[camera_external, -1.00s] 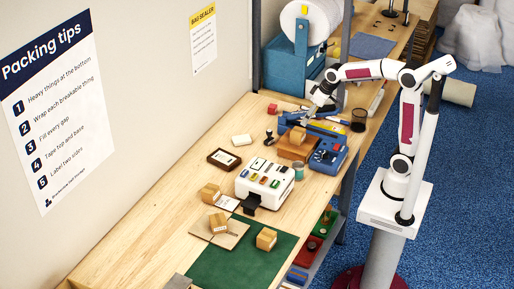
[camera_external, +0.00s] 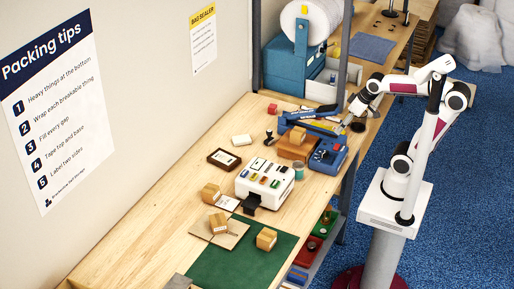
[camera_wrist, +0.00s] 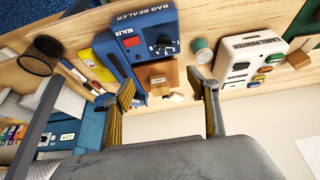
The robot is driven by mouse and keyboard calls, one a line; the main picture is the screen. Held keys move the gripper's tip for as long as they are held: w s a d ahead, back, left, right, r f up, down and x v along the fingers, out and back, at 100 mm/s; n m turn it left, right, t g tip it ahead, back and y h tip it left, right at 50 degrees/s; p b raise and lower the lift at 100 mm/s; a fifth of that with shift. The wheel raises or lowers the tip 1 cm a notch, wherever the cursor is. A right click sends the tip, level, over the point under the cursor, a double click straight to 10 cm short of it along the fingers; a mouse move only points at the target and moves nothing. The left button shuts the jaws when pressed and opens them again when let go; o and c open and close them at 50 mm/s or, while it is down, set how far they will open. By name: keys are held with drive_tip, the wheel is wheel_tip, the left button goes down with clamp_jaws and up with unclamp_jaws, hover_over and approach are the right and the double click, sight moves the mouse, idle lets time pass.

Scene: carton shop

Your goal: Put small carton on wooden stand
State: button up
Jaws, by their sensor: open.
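A small carton (camera_external: 298,134) rests on top of the brown wooden stand (camera_external: 291,151), near the blue bag sealer. In the wrist view the carton (camera_wrist: 159,86) shows its label and stands against the brown stand (camera_wrist: 168,69). My gripper (camera_external: 343,127) is to the right of the stand in the external view, clear of the carton. In the wrist view the fingers of my gripper (camera_wrist: 164,98) are spread wide with nothing held; the carton appears between them but farther off.
The blue bag sealer (camera_external: 328,156) adjoins the stand. A white label printer (camera_external: 264,182) and teal can (camera_external: 298,172) are nearer.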

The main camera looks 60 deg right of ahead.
drive_tip(key=s+f, duration=0.2)
drive_tip(key=s, duration=0.5)
drive_tip(key=shift+s+a, duration=0.2)
drive_tip(key=shift+a, duration=0.05)
